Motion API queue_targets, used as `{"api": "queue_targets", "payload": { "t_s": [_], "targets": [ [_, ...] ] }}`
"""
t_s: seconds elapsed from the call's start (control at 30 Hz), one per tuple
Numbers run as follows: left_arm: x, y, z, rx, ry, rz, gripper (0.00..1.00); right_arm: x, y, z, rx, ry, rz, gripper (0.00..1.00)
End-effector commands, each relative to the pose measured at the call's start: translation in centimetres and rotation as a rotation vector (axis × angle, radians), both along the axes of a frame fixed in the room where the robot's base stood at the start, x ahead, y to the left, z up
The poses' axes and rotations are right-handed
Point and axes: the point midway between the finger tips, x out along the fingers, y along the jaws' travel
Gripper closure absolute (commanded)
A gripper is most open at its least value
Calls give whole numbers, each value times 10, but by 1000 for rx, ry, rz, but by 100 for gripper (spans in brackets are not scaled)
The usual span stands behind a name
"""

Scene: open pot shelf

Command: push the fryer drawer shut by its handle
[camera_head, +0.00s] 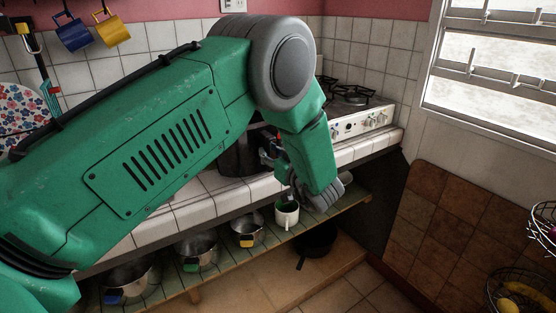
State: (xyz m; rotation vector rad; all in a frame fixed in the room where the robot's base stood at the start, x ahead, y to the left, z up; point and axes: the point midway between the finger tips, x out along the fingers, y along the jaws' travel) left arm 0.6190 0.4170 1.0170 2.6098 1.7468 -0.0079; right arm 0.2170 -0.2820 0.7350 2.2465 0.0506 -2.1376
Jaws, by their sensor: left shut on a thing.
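The black fryer (238,157) stands on the white tiled counter, mostly hidden behind my green left arm. My left gripper (272,152) is at the fryer's front right, partly covered by my wrist. It is shut on what appears to be the drawer handle; the handle itself is too dark and covered to make out. How far the drawer stands out cannot be told. My right gripper is not in view.
A white stove (362,121) stands right of the fryer. Below the counter, an open shelf (340,208) holds metal pots (197,250) and a white mug (287,214). A black pan (316,240) sits lower. Blue (73,35) and yellow (112,30) mugs hang at upper left.

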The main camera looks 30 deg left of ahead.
Motion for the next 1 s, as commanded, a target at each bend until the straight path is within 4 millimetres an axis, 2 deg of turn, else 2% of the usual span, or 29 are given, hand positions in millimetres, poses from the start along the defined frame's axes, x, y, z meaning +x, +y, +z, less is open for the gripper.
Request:
{"api": "queue_targets", "payload": {
  "t_s": [0.3, 0.5, 0.8, 1.0],
  "targets": [
    [35, 83, 4, 10, -10, 1, 100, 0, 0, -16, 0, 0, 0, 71],
    [54, 128, 4, 11, -10, 0, 100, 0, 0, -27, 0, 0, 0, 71],
    [74, 173, 6, 12, -8, -2, 100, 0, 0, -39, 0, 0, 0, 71],
    [79, 185, 7, 12, -7, -3, 100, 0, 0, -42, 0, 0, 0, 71]
  ]
}}
